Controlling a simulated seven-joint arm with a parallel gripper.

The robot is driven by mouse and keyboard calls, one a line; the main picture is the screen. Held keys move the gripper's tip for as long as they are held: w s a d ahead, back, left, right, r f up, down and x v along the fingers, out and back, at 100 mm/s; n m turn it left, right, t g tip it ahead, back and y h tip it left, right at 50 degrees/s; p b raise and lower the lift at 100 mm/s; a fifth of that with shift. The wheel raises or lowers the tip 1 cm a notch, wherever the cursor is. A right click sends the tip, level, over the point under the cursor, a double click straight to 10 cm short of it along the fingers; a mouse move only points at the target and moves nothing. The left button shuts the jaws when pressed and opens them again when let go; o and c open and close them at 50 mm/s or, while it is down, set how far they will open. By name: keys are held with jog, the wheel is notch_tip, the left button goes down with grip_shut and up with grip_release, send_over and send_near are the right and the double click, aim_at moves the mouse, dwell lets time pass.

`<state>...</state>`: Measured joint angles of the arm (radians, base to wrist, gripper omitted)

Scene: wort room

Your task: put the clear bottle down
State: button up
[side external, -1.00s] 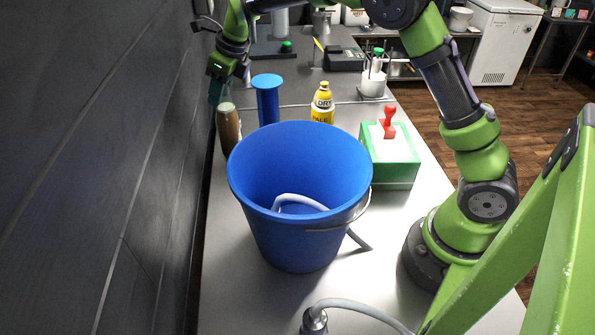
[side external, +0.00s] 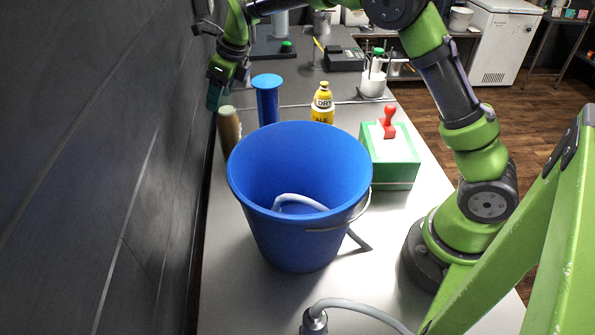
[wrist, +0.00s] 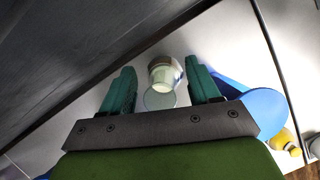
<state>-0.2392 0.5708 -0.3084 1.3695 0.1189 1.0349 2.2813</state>
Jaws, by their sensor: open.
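A slim brown-looking bottle with a pale green top (side external: 229,130), which I take to be the clear bottle, stands by the dark wall, behind the bucket's left rim; its base is hidden. My gripper (side external: 214,97) is open at the bottle's top, slightly to its left in the side view. In the wrist view my gripper's fingers (wrist: 160,78) are spread apart. A pale round object (wrist: 165,72) and a translucent disc (wrist: 160,99) show in the gap, apart from both fingers; I cannot tell whether both belong to the bottle.
A blue bucket (side external: 270,240) with a pale hose inside fills the front of the bench. A blue cylinder with a wide top (side external: 268,105) stands right of the bottle. Beyond are a yellow bottle (side external: 323,108) and a green box (side external: 393,175). The dark wall (side external: 110,150) is close on the left.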

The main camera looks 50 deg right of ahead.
jog(key=v, duration=1.1)
jog(key=s+d+r+n+t+y, duration=0.1)
jog(key=s+r+n, duration=0.3)
jog(key=s+n, duration=0.5)
jog(key=s+f+n+t, duration=0.1)
jog(key=s+f+n, duration=0.2)
jog(key=s+n, duration=0.6)
jog(key=s+a+f+n+t, duration=0.1)
jog(key=s+f+n, duration=0.2)
jog(key=s+n, duration=0.6)
jog(key=shift+s+f+n+h, duration=0.3)
jog(key=shift+s+f, duration=0.05)
jog(key=shift+s, duration=0.45)
